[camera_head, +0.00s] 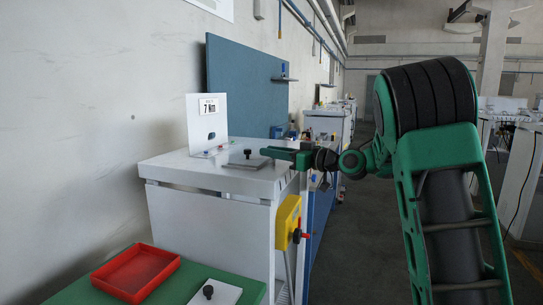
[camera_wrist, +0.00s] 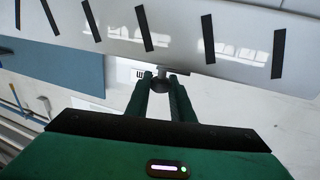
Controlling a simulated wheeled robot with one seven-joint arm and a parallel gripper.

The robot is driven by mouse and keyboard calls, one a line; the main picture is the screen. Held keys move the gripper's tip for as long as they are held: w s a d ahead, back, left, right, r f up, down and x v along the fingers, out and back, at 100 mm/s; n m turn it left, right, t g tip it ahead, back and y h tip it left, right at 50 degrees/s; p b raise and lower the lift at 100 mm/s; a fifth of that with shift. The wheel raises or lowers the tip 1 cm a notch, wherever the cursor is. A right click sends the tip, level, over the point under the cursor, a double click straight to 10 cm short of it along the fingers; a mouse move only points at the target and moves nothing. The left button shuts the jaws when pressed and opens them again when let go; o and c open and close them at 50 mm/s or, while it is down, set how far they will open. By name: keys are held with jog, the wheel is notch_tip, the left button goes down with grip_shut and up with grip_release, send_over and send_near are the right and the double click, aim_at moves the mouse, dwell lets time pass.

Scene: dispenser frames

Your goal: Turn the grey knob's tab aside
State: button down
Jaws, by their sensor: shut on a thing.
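My gripper (camera_head: 264,153) reaches in from the right, low over the top of the white cabinet. In the wrist view its two green fingers (camera_wrist: 160,78) are shut on a small dark grey rounded knob (camera_wrist: 160,86). The fingers hide its sides, and I cannot make out which way its tab points. In the head view a small dark knob (camera_head: 247,153) stands on a flat grey plate (camera_head: 243,163) just left of the fingertips. I cannot tell from the head view whether it is the held one.
The white cabinet (camera_head: 208,175) carries an upright panel (camera_head: 206,120) marked 7 Nm. A yellow box (camera_head: 288,220) with a red knob hangs on its side. A red tray (camera_head: 137,271) and a white plate (camera_head: 214,289) with a dark knob lie on the green surface in front.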

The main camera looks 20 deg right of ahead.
jog(key=shift+d, duration=0.2)
jog(key=c, duration=1.5)
grip_release()
jog(key=shift+c, duration=0.2)
jog(key=shift+a, duration=0.1)
jog(key=shift+s, duration=0.1)
jog(key=v, duration=1)
jog(key=shift+s+d, duration=0.15)
jog(key=shift+d, duration=0.15)
jog(key=shift+f, duration=0.1)
